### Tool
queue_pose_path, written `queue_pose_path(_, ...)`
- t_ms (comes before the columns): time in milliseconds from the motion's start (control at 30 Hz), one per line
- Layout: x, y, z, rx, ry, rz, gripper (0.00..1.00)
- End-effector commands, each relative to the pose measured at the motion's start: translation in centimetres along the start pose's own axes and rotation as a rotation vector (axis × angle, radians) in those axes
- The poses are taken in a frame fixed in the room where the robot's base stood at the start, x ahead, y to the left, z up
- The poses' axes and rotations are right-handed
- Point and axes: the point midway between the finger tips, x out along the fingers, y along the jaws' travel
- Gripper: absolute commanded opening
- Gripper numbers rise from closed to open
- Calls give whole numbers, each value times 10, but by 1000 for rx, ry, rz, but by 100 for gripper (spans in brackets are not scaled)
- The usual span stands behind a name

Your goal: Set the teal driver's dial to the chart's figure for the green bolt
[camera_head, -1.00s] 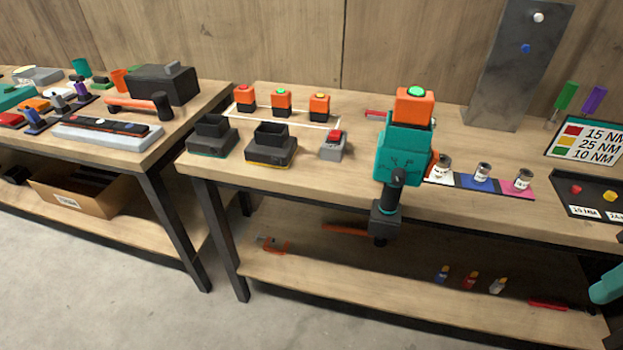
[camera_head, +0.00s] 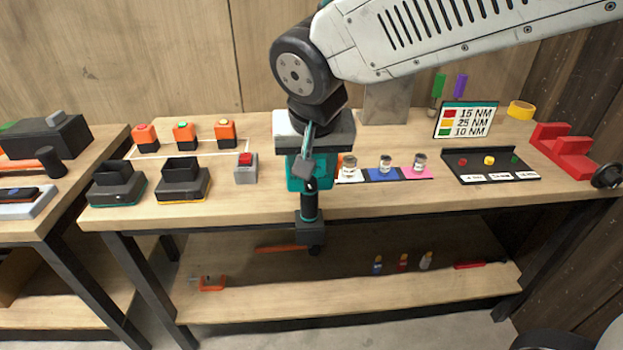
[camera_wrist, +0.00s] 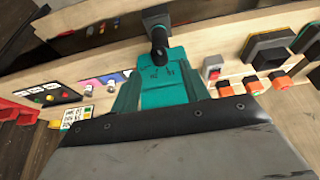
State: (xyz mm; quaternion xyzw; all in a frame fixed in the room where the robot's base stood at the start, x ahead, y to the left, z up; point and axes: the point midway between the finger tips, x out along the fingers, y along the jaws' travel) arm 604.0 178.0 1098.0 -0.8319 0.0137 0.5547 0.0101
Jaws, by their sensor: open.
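The teal driver (camera_head: 310,207) is upright at the bench's front edge, its dark lower end pointing down. My gripper (camera_head: 307,168) is open over its upper part. In the wrist view, the teal driver body (camera_wrist: 160,85) lies between my open fingers (camera_wrist: 158,78); whether they touch it I cannot tell. My gripper hides the driver's top, and I cannot make out the dial or its setting. The chart (camera_head: 467,120) reads red 15 NM, yellow 25 NM, green 10 NM. The green bolt (camera_head: 514,160) sits at the right of a black tray (camera_head: 490,178).
Small jars stand on a white, blue and pink strip (camera_head: 384,174) right of the driver. Left are two chargers (camera_head: 182,180), a grey box with a red button (camera_head: 245,170) and orange batteries (camera_head: 184,134). A red stand (camera_head: 563,150) is at the right end.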

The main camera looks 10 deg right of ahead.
Motion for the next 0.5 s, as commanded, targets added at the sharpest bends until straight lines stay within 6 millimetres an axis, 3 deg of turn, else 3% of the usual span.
queue_pose_path(300, 49, 2, 1, 1, -4, 3, 46)
queue_pose_path(500, 60, 2, 1, 0, -2, 2, 46)
